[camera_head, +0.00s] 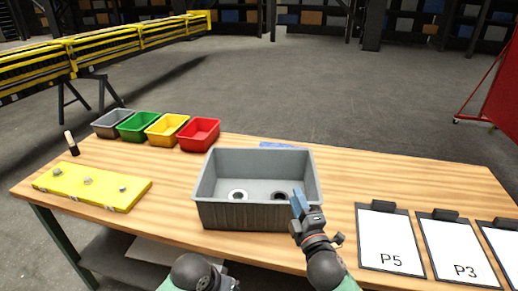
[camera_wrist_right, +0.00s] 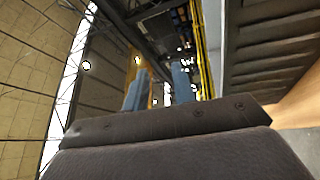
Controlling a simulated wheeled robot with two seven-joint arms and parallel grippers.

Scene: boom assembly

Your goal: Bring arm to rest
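My right gripper (camera_head: 298,202) is raised at the front right corner of a large grey bin on the table. Its blue fingers point up and overlap the bin in the head view. In the right wrist view the two blue fingers of the right gripper (camera_wrist_right: 160,84) stand apart with nothing between them, the high ceiling behind. Part of my left arm (camera_head: 195,272) shows at the bottom edge, in front of the table; its gripper is not visible.
The grey bin (camera_head: 212,212) holds two small round parts. Grey, green, yellow and red (camera_head: 199,134) small bins line the back left. A yellow board (camera_head: 92,187) with several metal parts lies left. Clipboards, including P5 (camera_head: 388,235) and P3 (camera_head: 456,248), lie right. The table's back right is clear.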

